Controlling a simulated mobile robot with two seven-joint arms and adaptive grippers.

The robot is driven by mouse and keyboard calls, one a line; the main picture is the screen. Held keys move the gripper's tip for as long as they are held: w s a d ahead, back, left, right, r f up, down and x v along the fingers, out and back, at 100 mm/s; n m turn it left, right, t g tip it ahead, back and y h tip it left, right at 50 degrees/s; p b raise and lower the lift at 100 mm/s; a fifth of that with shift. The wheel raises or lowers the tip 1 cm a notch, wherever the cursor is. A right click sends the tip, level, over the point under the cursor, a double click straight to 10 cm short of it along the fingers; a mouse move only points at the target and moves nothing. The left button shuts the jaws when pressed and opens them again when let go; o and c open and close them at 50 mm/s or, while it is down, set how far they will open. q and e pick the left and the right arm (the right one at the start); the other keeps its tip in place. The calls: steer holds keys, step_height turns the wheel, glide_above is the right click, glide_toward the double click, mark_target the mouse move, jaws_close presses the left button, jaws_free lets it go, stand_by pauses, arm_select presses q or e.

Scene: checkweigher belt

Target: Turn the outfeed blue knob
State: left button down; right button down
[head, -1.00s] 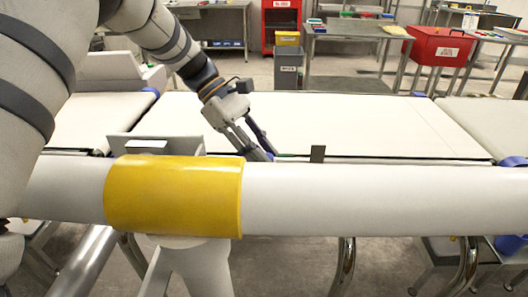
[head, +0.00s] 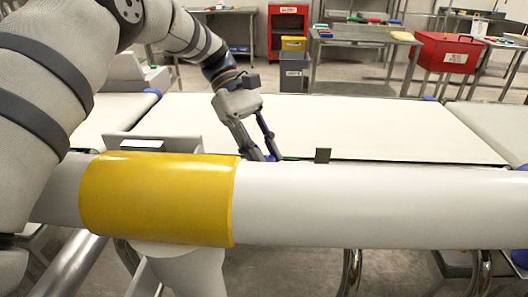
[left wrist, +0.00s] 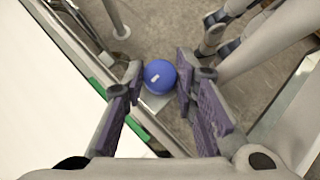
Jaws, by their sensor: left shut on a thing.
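The blue knob (left wrist: 160,77) is round with a small white mark on top. In the left wrist view it sits between the two finger pads of my left gripper (left wrist: 160,95). The gripper is shut on it, one pad on each side. In the head view my left gripper (head: 267,158) points down at the near edge of the middle belt (head: 330,125), and its fingers mostly hide the knob. My right gripper is in neither view.
A dark upright plate (head: 322,155) stands on the belt's near edge, right of my left gripper. A green strip (left wrist: 100,88) runs along the belt edge. Metal legs and open floor lie below. A red bin (head: 447,52) and tables stand far behind.

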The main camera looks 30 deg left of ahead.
arm_select(q)
steer(key=c, duration=1.3)
jaws_free()
step_height(320, 180, up, 10)
